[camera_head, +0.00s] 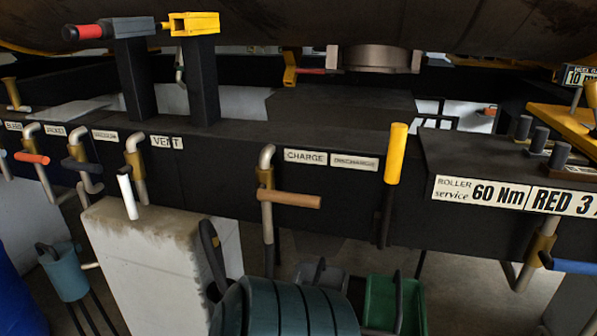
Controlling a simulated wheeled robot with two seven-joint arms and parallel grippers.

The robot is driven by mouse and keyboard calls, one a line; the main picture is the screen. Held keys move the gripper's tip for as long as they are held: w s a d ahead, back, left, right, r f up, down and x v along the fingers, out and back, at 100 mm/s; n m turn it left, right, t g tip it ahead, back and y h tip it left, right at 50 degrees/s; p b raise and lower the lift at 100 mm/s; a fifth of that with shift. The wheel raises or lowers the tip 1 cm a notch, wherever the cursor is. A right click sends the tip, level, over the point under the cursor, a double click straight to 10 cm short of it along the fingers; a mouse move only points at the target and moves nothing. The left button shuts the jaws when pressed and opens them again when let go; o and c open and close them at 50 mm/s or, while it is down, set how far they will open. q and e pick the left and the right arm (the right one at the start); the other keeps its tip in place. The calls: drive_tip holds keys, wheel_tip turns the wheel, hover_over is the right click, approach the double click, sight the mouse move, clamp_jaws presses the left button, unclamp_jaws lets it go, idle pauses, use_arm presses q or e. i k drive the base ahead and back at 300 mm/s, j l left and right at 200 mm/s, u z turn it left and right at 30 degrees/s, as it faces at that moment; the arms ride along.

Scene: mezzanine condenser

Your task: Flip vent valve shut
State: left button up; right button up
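A VENT label (167,142) is on the front of the black beam. Just left of it a bent pale pipe with a brass valve body (136,165) comes out of the beam. A white lever handle (127,197) sits at this valve and points down, slightly tilted, close to the line of the pipe. Its lower end overlaps the pale block behind it. The labels stand between pipes, so which pipe VENT names is not fully certain. Neither of my grippers is in view.
Neighbouring valves have an orange handle (32,158), a dark handle (82,166), a tan handle (289,199) and an upright yellow handle (396,153). A pale block (150,265) and a ribbed teal container (285,308) stand below. Two black posts (203,85) rise above the beam.

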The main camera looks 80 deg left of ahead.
sight(122, 174)
drive_tip(key=u, duration=3.7)
